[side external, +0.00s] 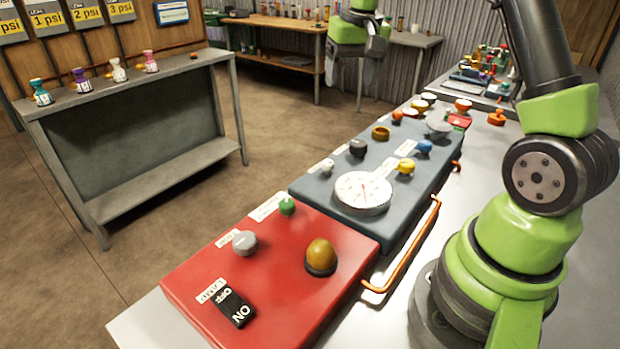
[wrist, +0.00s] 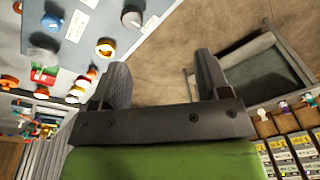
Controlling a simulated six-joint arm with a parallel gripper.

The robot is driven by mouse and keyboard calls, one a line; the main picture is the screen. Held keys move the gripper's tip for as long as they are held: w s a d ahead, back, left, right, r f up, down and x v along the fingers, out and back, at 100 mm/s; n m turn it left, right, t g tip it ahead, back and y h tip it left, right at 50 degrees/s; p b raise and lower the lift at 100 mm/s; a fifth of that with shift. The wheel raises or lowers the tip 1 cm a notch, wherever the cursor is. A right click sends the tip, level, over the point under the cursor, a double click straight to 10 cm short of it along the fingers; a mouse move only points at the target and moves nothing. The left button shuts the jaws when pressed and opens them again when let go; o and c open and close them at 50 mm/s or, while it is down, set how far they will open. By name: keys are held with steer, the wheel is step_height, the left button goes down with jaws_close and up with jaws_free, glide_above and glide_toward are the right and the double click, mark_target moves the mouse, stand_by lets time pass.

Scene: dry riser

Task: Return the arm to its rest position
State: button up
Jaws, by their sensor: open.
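My gripper (side external: 366,70) is at the top of the side external view, raised above the floor beyond the far part of the bench. Its two fingers also show in the wrist view (wrist: 162,85), spread apart with nothing between them. My green and black arm (side external: 545,185) stands at the right of the side external view. The gripper is apart from the panels and touches nothing that I can see.
A red panel (side external: 220,300) with a switch and knobs and a grey panel (side external: 330,205) with a gauge (side external: 363,193) lie on the bench. An orange handle (side external: 405,255) runs beside them. A grey shelf (side external: 130,90) carrying several small valves stands left. Open floor (side external: 270,120) lies between.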

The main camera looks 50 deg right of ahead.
steer(key=s+a+r+n+t, duration=0.1)
steer(key=s+a+r+t, duration=0.1)
steer(key=s+a+r, duration=0.3)
steer(key=s+a+r+n+t, duration=0.1)
steer(key=s+a+r, duration=0.25)
steer(key=a, duration=0.35)
steer(key=s+a+n+t+y, duration=0.1)
steer(key=s+a+t+y, duration=0.1)
steer(key=s+a, duration=0.4)
steer(key=s+f, duration=0.1)
steer(key=s, duration=0.2)
steer(key=shift+s+a+t, duration=0.25)
steer(key=shift+s+t, duration=0.05)
steer(key=shift+s, duration=0.1)
